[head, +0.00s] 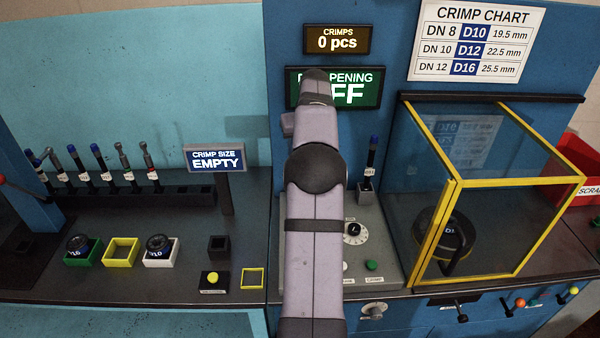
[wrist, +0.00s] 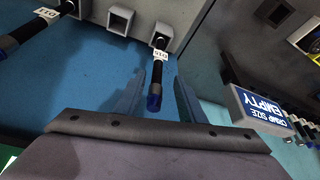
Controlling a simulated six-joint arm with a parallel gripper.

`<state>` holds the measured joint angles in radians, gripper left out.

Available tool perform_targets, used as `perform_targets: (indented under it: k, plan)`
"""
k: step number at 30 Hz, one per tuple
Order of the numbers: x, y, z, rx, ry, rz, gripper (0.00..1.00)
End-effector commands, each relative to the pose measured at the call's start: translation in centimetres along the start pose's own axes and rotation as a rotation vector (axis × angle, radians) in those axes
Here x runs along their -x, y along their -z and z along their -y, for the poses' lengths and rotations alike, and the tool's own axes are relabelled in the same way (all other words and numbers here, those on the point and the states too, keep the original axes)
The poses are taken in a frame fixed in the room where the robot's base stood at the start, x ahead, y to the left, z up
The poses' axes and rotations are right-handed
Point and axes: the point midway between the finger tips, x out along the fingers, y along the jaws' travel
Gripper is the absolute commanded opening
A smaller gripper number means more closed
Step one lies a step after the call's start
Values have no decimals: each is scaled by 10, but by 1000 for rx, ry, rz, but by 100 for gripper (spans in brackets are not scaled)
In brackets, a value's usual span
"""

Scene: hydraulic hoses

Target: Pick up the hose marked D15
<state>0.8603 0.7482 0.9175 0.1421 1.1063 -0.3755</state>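In the wrist view, the hose marked D15 (wrist: 157,76) is black with a blue end and a white tag. Its far end sits in a square socket of a grey holder (wrist: 172,37). My gripper (wrist: 158,92) is open, with a finger on each side of the hose in the picture and a gap to both. The hose's blue end points towards the gripper's body. I cannot tell how deep the hose lies between the fingers. In the head view, my arm hides the gripper and seemingly this hose.
Another tagged hose (wrist: 38,32) and an empty socket (wrist: 120,20) are to the left in the wrist view. A "CRIMP SIZE EMPTY" sign (head: 215,158) stands left of my arm. A yellow-framed glass guard (head: 495,190) stands to its right; a hose rack (head: 185,197) lies far left.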

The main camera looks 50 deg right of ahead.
Motion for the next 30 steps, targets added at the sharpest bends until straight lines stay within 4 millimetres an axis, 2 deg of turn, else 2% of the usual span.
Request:
perform_targets:
  k: [7, 16, 25, 30]
  plan:
    - [-17, 0, 0, 1, 1, 3, 36]
    - [-26, 1, -1, 1, 1, 3, 36]
    - [-59, 1, -5, 0, 1, 4, 36]
    - [-71, 0, -5, 1, 0, 2, 36]
